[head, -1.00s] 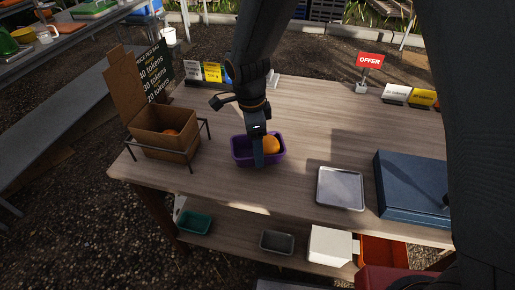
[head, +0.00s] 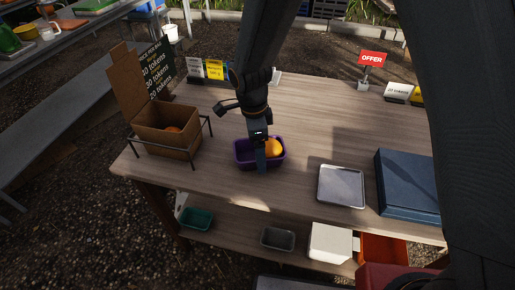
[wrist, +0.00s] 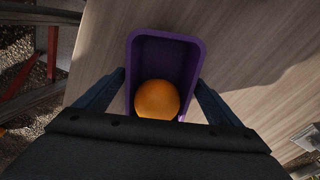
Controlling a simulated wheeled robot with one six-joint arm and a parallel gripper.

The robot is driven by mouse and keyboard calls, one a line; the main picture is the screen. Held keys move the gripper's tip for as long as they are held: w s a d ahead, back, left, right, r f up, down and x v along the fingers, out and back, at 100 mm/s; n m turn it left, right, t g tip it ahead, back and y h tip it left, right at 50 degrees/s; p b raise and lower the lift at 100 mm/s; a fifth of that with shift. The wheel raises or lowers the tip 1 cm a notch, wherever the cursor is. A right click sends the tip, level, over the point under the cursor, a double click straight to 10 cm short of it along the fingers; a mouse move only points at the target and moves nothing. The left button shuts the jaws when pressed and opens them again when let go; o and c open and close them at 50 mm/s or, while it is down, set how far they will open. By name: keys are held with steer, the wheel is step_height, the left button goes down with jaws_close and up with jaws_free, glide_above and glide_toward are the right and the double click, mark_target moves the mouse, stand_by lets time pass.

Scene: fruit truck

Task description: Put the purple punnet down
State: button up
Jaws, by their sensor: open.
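The purple punnet (head: 243,160) sits on the wooden table (head: 310,130), between the cardboard box and the metal tray. An orange (head: 274,147) lies inside it. The wrist view also shows the punnet (wrist: 165,55) with the orange (wrist: 157,99) at its near end. My gripper (head: 262,165) is down at the punnet. In the wrist view its two fingers (wrist: 160,88) are open, one on each side of the punnet near the orange. I cannot tell whether the fingers touch the walls.
An open cardboard box (head: 165,140) in a wire stand is to the left. A metal tray (head: 341,187) and a blue box (head: 407,186) are to the right. Small signs, including a red offer sign (head: 372,59), stand at the back. Table between punnet and tray is clear.

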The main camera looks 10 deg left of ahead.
step_height(320, 180, up, 12)
steer(key=b, duration=0.3)
steer(key=s+d+f+n, duration=0.1)
steer(key=s+d+n, duration=0.2)
steer(key=d, duration=0.6)
steer(key=s+d+f+n, duration=0.1)
steer(key=s+d+n, duration=0.2)
steer(key=d+n, duration=0.3)
steer(key=s+d+f+n, duration=0.1)
steer(key=s+d+n, duration=0.2)
steer(key=d, duration=1)
steer(key=shift+s+d+f+n+t+y, duration=0.2)
steer(key=shift+n+t+y, duration=0.15)
steer(key=shift+n, duration=0.85)
steer(key=shift+w, duration=0.1)
